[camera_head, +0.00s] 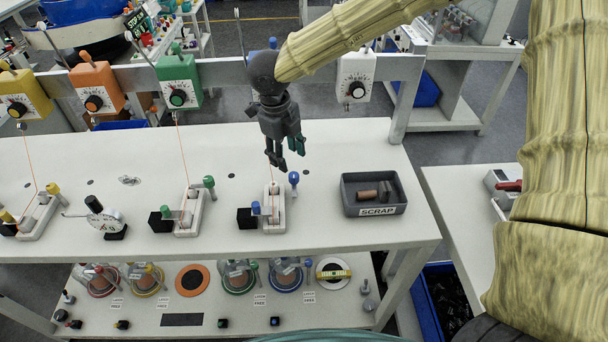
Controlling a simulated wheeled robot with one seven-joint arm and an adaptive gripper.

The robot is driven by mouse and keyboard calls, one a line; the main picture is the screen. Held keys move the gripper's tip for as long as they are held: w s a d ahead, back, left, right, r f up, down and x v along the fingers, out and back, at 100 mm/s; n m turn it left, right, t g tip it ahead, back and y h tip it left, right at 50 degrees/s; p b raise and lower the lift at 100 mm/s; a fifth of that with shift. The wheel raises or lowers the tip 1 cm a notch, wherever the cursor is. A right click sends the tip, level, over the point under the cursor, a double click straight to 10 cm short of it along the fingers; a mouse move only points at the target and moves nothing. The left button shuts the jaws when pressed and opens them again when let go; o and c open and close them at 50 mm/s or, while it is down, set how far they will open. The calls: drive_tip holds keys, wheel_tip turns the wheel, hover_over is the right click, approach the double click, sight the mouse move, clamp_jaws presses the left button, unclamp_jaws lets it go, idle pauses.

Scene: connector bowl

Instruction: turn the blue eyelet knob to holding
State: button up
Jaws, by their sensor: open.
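Two blue knobs show at the blue station on the bench: a raised blue knob (294,178) on a short stem at its right, and a lower blue knob (256,208) at its left. I cannot tell by sight which is the eyelet knob, nor read its setting. Between them stands a pale fixture (274,203) with an orange line rising from it. My gripper (284,153) points down, open and empty, above and slightly left of the raised knob, apart from it. A blue box (272,43) on the rail behind is mostly hidden by my wrist.
A grey SCRAP tray (376,211) with parts stands right of the station. A black block (247,218) sits at its left. Green (189,205) and yellow (40,212) stations and a dial gauge (103,217) stand further left. Bench (330,150) behind the tray is clear.

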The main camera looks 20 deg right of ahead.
sight(294, 174)
drive_tip(key=shift+w+d+f+m+y+p, duration=0.25)
drive_tip(key=shift+d+f+m+p, duration=0.15)
drive_tip(key=shift+f, duration=1.1)
drive_tip(key=shift+w+d+f+m+y+p, duration=0.25)
drive_tip(key=shift+f+m+p, duration=0.2)
drive_tip(key=shift+f, duration=1.1)
drive_tip(key=shift+w+d+f+m+y+p, duration=0.2)
drive_tip(key=shift+d+f+m+p, duration=0.25)
drive_tip(key=shift+f, duration=1.05)
drive_tip(key=shift+a, duration=0.1)
drive_tip(key=c, duration=1.1)
